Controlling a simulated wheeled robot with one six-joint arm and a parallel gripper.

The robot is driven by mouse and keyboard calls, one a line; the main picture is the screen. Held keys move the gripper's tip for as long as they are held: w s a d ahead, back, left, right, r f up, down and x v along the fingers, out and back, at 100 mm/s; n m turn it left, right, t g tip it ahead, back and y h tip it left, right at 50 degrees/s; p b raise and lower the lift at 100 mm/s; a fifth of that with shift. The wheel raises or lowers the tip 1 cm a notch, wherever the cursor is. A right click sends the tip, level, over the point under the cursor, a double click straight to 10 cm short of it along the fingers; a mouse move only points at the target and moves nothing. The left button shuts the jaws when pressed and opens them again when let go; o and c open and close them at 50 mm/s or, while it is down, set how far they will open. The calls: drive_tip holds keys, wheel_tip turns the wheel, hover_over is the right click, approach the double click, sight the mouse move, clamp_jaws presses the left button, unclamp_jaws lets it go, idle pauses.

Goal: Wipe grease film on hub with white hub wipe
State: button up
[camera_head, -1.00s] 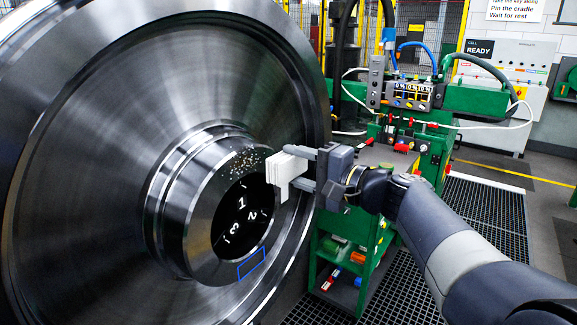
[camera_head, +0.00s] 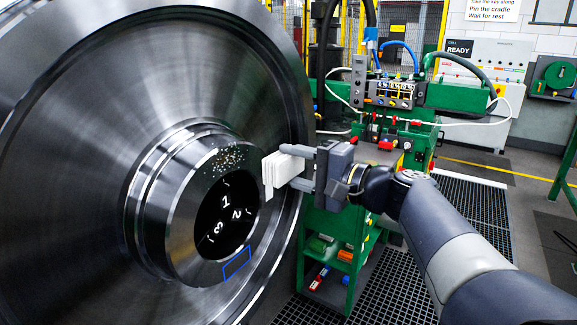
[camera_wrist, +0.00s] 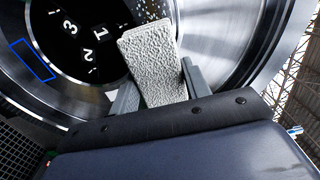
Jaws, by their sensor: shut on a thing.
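The white hub wipe (camera_head: 279,170) is a pale block held between the fingers of my gripper (camera_head: 301,168). In the wrist view the wipe (camera_wrist: 153,62) shows a rough, textured face between the two grey fingers (camera_wrist: 155,95). The hub (camera_head: 172,215) of the large steel wheel is left of the wipe, with a dark bore face marked 1, 2, 3. Speckled pale spots, likely the grease film (camera_head: 228,160), lie on the hub's upper rim. In the head view the wipe is right of the spots, with a small gap showing. A blue outlined rectangle (camera_head: 237,262) is on the lower rim.
The wheel disc (camera_head: 75,150) fills the left side. A green stand (camera_head: 335,250) with shelves and a valve panel (camera_head: 390,92) is behind my gripper. A white control cabinet (camera_head: 490,75) stands at the back right. Floor grating (camera_head: 475,205) is clear at right.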

sight(214, 166)
drive_tip(key=shift+b+x, duration=0.6)
drive_tip(key=shift+x, duration=2.85)
drive_tip(key=shift+x, duration=1)
drive_tip(key=shift+s+a+b, duration=0.55)
drive_tip(key=shift+s+a, duration=0.05)
drive_tip(key=shift+s, duration=0.25)
drive_tip(key=shift+s+a+b, duration=0.55)
drive_tip(key=shift+s+a, duration=0.05)
drive_tip(key=shift+s, duration=0.3)
drive_tip(key=shift+s+a+b, duration=0.8)
drive_tip(key=shift+s+a, duration=0.55)
drive_tip(key=shift+s, duration=0.15)
